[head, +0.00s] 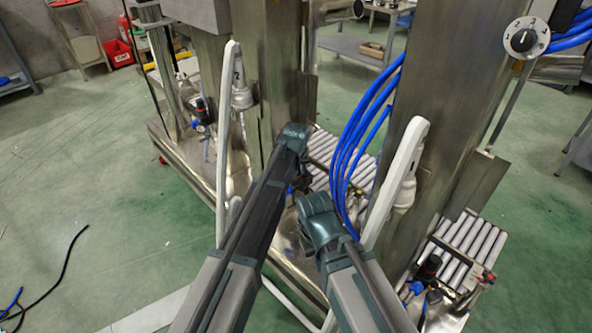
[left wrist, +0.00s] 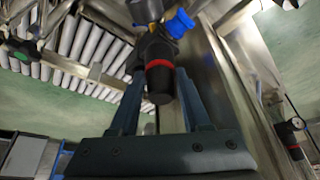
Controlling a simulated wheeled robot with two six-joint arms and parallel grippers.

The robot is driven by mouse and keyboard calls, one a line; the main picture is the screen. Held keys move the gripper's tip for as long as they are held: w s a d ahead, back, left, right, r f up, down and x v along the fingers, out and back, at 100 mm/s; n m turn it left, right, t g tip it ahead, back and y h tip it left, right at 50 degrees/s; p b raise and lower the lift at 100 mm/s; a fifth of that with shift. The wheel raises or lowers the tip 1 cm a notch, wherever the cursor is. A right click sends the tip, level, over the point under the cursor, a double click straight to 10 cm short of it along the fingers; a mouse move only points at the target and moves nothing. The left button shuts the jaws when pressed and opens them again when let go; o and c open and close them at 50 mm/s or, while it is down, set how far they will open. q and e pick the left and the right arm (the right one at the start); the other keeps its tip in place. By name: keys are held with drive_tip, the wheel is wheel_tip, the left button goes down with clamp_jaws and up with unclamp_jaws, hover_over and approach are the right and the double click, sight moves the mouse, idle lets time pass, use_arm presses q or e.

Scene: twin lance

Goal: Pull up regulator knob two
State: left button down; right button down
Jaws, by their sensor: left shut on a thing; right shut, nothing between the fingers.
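A black regulator knob with a red ring (left wrist: 159,80) shows in the left wrist view, below a blue fitting (left wrist: 180,23). My left gripper (left wrist: 159,88) has one finger on each side of the knob and is shut on it. In the head view, my left arm reaches to the middle unit, and its fingers are hidden behind my own arms. My right gripper (head: 318,214) is folded close in front of the middle of the machine, shut and empty, apart from any knob. I cannot read a number on the held knob.
Other regulators stand on the left unit (head: 201,124) and the right unit (head: 430,266). Blue hoses (head: 362,130), white curved bars (head: 398,175) and steel columns (head: 438,90) crowd the space. A numbered dial (head: 525,39) is at upper right. The green floor at left is mostly clear.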

idle(0.5)
use_arm(q)
drive_tip(key=shift+r+p, duration=0.7)
drive_tip(key=shift+f, duration=0.15)
drive_tip(key=shift+c, duration=1.8)
unclamp_jaws()
drive_tip(key=shift+r, duration=0.2)
drive_tip(key=p+v, duration=1.2)
drive_tip(key=v, duration=0.1)
drive_tip(key=shift+s+r+p, duration=0.2)
drive_tip(key=shift+p, duration=0.1)
